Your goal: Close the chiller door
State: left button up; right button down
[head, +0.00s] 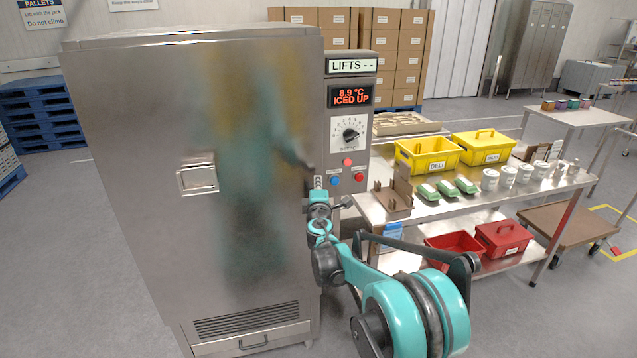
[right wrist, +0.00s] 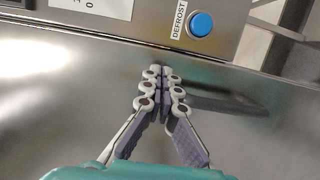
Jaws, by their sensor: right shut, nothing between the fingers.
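The chiller (head: 160,110) is a tall steel cabinet filling the left of the head view. Its wide steel front has a recessed latch plate (head: 198,179) and a vent grille low down. I cannot tell whether the door is fully shut or slightly ajar. My right gripper (head: 318,184) is at the right edge of this front, just left of the control panel. In the right wrist view my right gripper (right wrist: 160,82) is shut and empty, its tips close over bare steel below the blue DEFROST button (right wrist: 201,24). Contact with the steel is unclear. My left gripper is out of view.
The control panel (head: 350,130) reads 8.9 °C, ICED UP, with a dial and red and blue buttons. A steel table (head: 440,204) with yellow bins, a cardboard holder and white tubs stands at right. Red bins sit on its lower shelf.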

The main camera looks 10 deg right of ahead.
jog(key=s+d+m+g+h+p, duration=0.1)
jog(key=s+d+m+g, duration=0.15)
jog(key=s, duration=0.65)
jog(key=s+d+r+m+g+p, duration=0.15)
jog(key=s+m, duration=0.25)
jog(key=s, duration=0.6)
jog(key=s+d+f+m+g+h, duration=0.1)
jog(key=s+d+m, duration=0.15)
jog(key=s, duration=0.65)
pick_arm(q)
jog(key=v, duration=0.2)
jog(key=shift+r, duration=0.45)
pick_arm(e)
jog(key=s+a+f+m+g+y, duration=0.2)
jog(key=s+a+f, duration=0.1)
jog(key=s, duration=0.4)
jog(key=s+a+f+m+g+y, duration=0.1)
jog(key=s+a+f+m+y, duration=0.1)
jog(key=s, duration=0.6)
jog(key=s+a+f+m+g+y, duration=0.1)
jog(key=s+a+f+m+g, duration=0.1)
jog(key=s+a+f, duration=0.2)
jog(key=s+f, duration=0.2)
jog(key=s, duration=0.1)
jog(key=shift+s+a+f+m+g+y, duration=0.15)
jog(key=shift+a+m+g+y, duration=0.15)
jog(key=shift+y, duration=0.1)
